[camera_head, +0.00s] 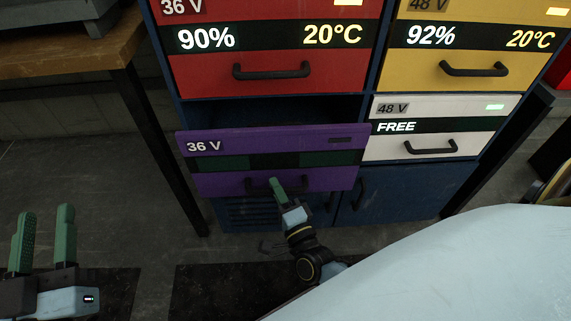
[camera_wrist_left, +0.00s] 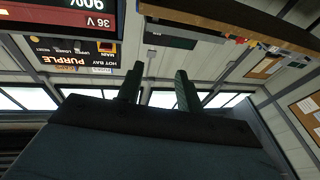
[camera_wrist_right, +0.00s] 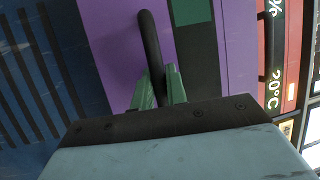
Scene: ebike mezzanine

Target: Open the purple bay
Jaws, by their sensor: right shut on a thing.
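The purple bay (camera_head: 225,180) is a drawer front marked 36 V, in the lower left of the cabinet. It stands out from the cabinet, with a dark gap above it. Its black handle (camera_head: 258,183) is low on the front. My right gripper (camera_head: 277,187) is at this handle. In the right wrist view my right gripper (camera_wrist_right: 160,85) is shut on the black handle (camera_wrist_right: 151,45), with the purple front (camera_wrist_right: 110,40) behind. My left gripper (camera_head: 45,235) is open and empty at the far left, away from the cabinet. Its fingers (camera_wrist_left: 158,90) stand apart in the left wrist view.
Above is a red bay (camera_head: 270,75) reading 90%. To the right are a yellow bay (camera_head: 480,60) and a white bay (camera_head: 395,145) marked FREE. Blue cabinet doors (camera_head: 400,190) lie below. A wooden table (camera_head: 65,60) stands at the left. Floor is clear between it and the cabinet.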

